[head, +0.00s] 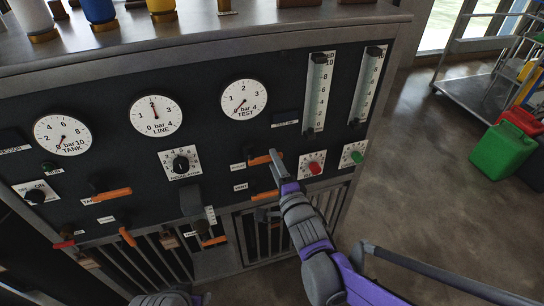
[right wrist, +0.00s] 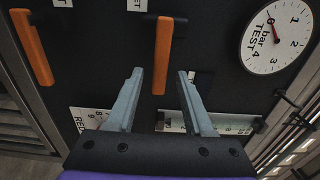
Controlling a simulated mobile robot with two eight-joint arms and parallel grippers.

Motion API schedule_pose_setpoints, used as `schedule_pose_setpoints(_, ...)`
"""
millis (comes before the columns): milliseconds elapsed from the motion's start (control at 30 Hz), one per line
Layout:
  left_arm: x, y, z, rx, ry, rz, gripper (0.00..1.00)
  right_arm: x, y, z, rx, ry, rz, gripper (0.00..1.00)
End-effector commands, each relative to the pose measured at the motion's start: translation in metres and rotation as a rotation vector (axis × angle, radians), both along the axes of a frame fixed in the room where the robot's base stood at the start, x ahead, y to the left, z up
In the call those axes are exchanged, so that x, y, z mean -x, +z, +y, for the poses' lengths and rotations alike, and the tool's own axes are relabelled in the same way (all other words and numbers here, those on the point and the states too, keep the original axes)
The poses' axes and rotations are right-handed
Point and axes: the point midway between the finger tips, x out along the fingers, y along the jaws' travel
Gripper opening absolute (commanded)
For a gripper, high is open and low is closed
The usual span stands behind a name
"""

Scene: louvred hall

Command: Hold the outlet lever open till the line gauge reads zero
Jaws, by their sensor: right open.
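The panel's line gauge (head: 156,117) is white, and its needle points up near 2. My right gripper (head: 274,168) is at the orange lever (head: 262,160) below the test gauge. In the right wrist view its jaws (right wrist: 159,72) are open, with the end of this orange lever (right wrist: 163,55) showing between the fingertips; I cannot tell whether they touch. The lever lies roughly level in the head view. Its label is partly cut off in the wrist view, ending in "T", and too small to read in the head view.
A second orange lever (right wrist: 33,47) sits just below, also seen in the head view (head: 265,196). The test gauge (head: 244,98) reads near zero. A red knob (head: 314,168) is close to the right. A green can (head: 503,150) stands on the floor at right.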

Motion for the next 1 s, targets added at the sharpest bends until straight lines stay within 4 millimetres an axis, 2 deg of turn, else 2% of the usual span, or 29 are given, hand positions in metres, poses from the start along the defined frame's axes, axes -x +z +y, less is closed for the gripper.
schedule_pose_setpoints(33,0.0,0.002,0.0,0.0,0.0,-0.001,0.5,-0.007,0.001,0.003,0.0,0.0,0.0,0.53)
schedule_pose_setpoints(233,0.0,0.0,0.0,0.0,0.0,0.0,0.5,-0.008,0.0,0.003,0.0,0.0,0.001,0.53)
schedule_pose_setpoints(533,0.0,-0.003,0.0,0.0,0.0,0.001,0.5,-0.022,0.0,0.007,0.0,0.0,0.001,0.53)
schedule_pose_setpoints(767,0.0,-0.003,0.0,0.0,0.0,0.001,0.5,-0.023,0.0,0.007,0.0,0.0,0.0,0.53)
schedule_pose_setpoints(1000,0.0,-0.003,0.0,0.0,0.0,0.001,0.5,-0.023,0.0,0.007,0.0,0.0,0.001,0.11)
